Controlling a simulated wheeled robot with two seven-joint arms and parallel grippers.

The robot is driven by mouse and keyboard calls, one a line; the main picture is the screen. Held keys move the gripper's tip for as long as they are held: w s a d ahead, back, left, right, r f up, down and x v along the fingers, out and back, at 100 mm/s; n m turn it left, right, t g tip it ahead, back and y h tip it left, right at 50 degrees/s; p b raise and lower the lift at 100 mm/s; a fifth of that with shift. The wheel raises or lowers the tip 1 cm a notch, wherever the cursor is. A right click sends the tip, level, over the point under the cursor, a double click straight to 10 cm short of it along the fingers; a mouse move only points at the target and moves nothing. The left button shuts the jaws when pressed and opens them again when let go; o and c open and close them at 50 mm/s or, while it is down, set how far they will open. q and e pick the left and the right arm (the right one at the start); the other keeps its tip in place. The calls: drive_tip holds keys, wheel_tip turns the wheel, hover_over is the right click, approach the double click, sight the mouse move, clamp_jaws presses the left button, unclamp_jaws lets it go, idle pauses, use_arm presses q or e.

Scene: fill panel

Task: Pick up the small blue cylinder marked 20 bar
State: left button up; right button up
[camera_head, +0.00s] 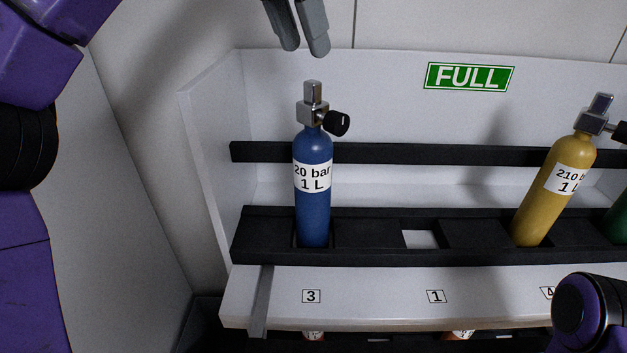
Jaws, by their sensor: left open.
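The small blue cylinder (313,213) stands upright in a slot of the black rack, above the label 3. Its white band reads 20 bar, 1 L. It has a metal valve on top with a black knob on the right. My left gripper (305,50) shows at the top of the view, above the valve and apart from it. Its two grey fingers point down, with a narrow gap between them and nothing held. The right gripper is out of view.
A yellow cylinder (553,208) marked 210 leans in the rack at the right, with a green cylinder (618,221) partly cut off beside it. An empty slot (420,239) lies above label 1. A green FULL sign (469,77) is on the back panel. A side wall stands left.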

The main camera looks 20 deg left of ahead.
sight(311, 81)
use_arm(q)
drive_tip(key=x, duration=0.7)
drive_tip(key=shift+s+a+f+b, duration=0.25)
drive_tip(key=shift+a+f+b, duration=0.1)
drive_tip(key=shift+f, duration=0.15)
drive_tip(key=shift+w+d+f, duration=0.1)
drive_tip(key=shift+w+f, duration=0.1)
drive_tip(key=shift+w, duration=0.05)
drive_tip(key=shift+s, duration=0.1)
clamp_jaws()
drive_tip(key=shift+r, duration=0.1)
drive_tip(key=shift+r, duration=0.15)
idle(0.4)
